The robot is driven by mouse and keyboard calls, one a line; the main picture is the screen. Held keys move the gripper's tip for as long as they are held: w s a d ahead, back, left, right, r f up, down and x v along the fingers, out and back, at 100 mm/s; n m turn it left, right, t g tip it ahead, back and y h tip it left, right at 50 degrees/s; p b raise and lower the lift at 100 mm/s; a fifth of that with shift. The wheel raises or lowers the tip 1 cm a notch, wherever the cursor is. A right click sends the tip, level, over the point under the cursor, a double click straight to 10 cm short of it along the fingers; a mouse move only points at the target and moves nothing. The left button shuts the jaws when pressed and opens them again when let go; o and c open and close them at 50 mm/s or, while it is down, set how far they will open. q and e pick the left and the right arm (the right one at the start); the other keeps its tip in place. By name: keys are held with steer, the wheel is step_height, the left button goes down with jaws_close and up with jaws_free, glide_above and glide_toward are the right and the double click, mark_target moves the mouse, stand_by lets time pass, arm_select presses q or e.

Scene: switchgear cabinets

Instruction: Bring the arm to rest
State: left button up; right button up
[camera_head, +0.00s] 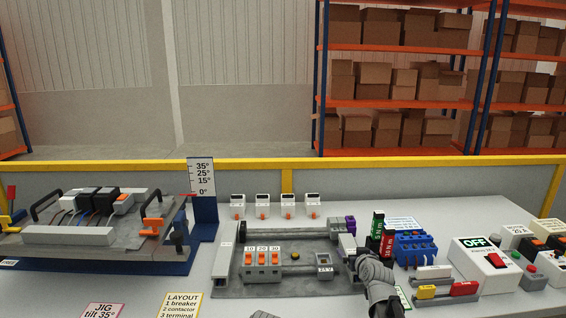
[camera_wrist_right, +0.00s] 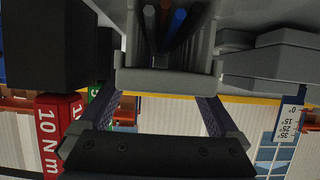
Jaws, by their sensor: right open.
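My right arm reaches up from the bottom edge in the head view, and its gripper (camera_head: 353,240) is over the right end of the grey mounting plate (camera_head: 225,288). The right wrist view shows its two dark fingers spread apart, with nothing visible between them (camera_wrist_right: 168,110). Whether the fingers touch anything on the plate cannot be told. My left gripper does not show clearly in either view.
A red 10 N m block (camera_wrist_right: 54,135) is close beside the right gripper. Blue holders (camera_head: 415,248) and the OFF box (camera_head: 484,262) stand to the right. A tilting jig (camera_head: 95,255) is at the left.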

steer(key=shift+w+r+p, duration=0.15)
steer(key=shift+w+p, duration=0.1)
steer(key=shift+p, duration=0.05)
